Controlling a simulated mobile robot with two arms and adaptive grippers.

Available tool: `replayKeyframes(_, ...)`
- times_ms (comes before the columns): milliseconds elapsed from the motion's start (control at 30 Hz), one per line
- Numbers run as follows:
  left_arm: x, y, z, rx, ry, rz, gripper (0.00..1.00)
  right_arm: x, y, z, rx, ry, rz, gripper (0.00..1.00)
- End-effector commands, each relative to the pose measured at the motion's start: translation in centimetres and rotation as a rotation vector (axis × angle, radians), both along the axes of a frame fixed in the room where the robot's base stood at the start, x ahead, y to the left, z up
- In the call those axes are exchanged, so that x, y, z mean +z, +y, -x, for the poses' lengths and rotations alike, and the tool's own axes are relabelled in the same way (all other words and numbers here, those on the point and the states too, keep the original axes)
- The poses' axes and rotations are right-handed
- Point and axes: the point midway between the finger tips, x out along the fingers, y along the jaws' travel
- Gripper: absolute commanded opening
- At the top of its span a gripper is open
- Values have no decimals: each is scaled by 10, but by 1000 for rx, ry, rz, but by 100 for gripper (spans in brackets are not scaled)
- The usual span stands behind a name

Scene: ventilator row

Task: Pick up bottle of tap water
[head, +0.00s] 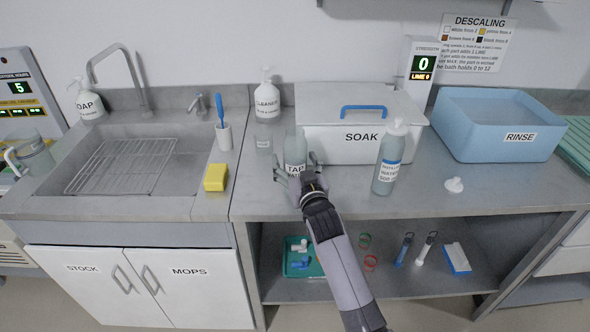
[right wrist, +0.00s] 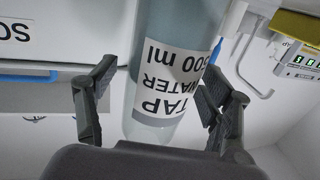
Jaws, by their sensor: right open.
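The bottle of tap water (head: 295,148) stands on the counter in front of the SOAK box, a clear grey bottle with a white label. My right gripper (head: 298,172) is at the bottle in the head view. In the right wrist view the gripper (right wrist: 160,95) is open, one finger on each side of the bottle, with a visible gap on both sides. My left gripper is not in view.
The SOAK box (head: 345,143) with a blue handle is behind the bottle. A small clear cup (head: 264,144) stands to the left, the CLEANER bottle (head: 267,103) behind it. Another labelled bottle (head: 389,160) stands to the right. A yellow sponge (head: 215,178) lies by the sink.

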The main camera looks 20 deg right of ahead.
Motion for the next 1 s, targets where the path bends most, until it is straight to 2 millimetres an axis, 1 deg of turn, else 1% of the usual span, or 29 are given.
replayKeyframes(67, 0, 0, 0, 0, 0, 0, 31, 0, 0, 0, 0, 0, 0, 73)
replayKeyframes(1000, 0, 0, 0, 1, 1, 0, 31, 0, 0, 0, 0, 1, 0, 10)
